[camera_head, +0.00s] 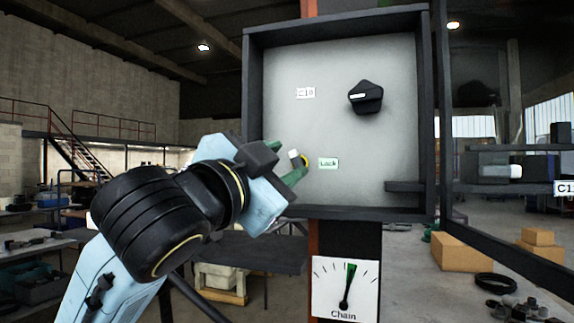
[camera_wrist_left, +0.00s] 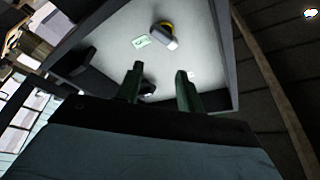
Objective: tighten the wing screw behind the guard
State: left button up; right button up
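An open-fronted dark box (camera_head: 249,90) with a grey back panel (camera_head: 320,110) stands ahead. A black, angular knob (camera_head: 366,97) sits on the panel, right of a "C10" label. A white-ended piece with a yellow ring (camera_head: 294,154) sits by a green "Lock" label (camera_head: 328,163); it also shows in the left wrist view (camera_wrist_left: 168,42). I cannot tell which part is the wing screw, and no guard is clearly identifiable. My left gripper (camera_head: 288,160) is open at the panel's lower left; its green fingers (camera_wrist_left: 158,72) are apart and empty, short of the white-ended piece. My right gripper is not in view.
A dark bar (camera_head: 405,187) juts across the box's lower right. Below hangs a "Chain" gauge (camera_head: 345,288). A grey unit with a white end (camera_head: 490,167) stands right of the box. Cardboard boxes (camera_head: 461,253) lie at the right; a workbench (camera_head: 262,250) stands behind my arm.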

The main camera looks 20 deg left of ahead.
aim_at(296, 162)
pick_arm(q)
jog(key=w+n+y+b, duration=0.1)
jog(key=n+y+b, duration=0.1)
jog(key=n, duration=0.4)
jog(key=w+n+t+y+b, duration=0.1)
jog(key=n+y, duration=0.2)
jog(key=n, duration=0.2)
jog(key=w+n+y+b, duration=0.1)
jog(key=n+y+b, duration=0.1)
jog(key=n, duration=0.4)
jog(key=shift+n+t+y+b, duration=0.3)
jog(key=shift+t+b, duration=0.05)
jog(key=shift+t, duration=0.05)
jog(key=shift+w, duration=0.15)
jog(key=shift+w+d+p, duration=0.15)
jog(key=shift+w+p, duration=0.3)
jog(key=shift+w, duration=1.5)
